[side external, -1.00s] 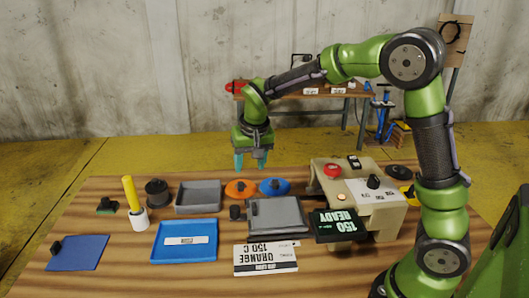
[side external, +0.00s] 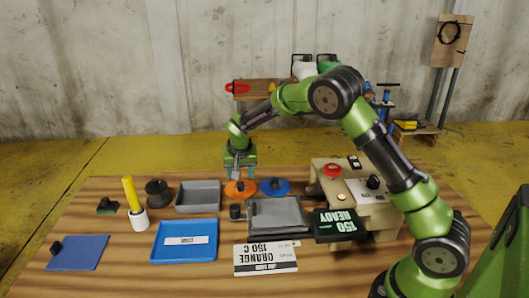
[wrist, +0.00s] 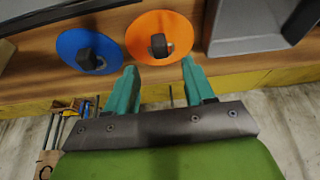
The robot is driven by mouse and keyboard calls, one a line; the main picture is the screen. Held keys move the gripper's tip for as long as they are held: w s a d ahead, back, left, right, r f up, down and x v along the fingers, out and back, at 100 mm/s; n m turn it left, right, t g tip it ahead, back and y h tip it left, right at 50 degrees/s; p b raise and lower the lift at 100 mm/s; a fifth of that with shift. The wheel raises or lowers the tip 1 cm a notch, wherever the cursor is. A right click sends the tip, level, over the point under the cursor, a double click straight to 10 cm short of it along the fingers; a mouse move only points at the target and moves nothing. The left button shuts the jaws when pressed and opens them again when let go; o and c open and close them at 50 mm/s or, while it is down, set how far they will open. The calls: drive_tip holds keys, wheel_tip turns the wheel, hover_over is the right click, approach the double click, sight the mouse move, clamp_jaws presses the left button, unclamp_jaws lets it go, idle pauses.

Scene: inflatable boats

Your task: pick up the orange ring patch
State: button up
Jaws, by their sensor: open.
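The orange ring patch (side external: 233,192) is a flat orange disc with a dark knob, lying on the wooden table between the grey tray and a blue disc. It also shows in the wrist view (wrist: 140,38), its dark knob (wrist: 158,46) near the top middle. My gripper (side external: 239,175) is open, with teal fingers pointing down just behind and above the orange patch. In the wrist view the empty fingers (wrist: 159,70) line up left and right of the knob, and their tips appear at the disc's near edge. Nothing is between them; the exact height is unclear.
The blue disc (side external: 283,187) lies right beside the orange patch. The grey tray (side external: 198,208) stands close on its left. A grey plate fixture (side external: 275,215) and a beige machine with a red button (side external: 332,170) are at the right. A blue tray (side external: 183,254) is in front.

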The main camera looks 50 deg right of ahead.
sight(240, 182)
drive_tip(key=shift+x, duration=2.75)
drive_tip(key=shift+c, duration=0.4)
clamp_jaws()
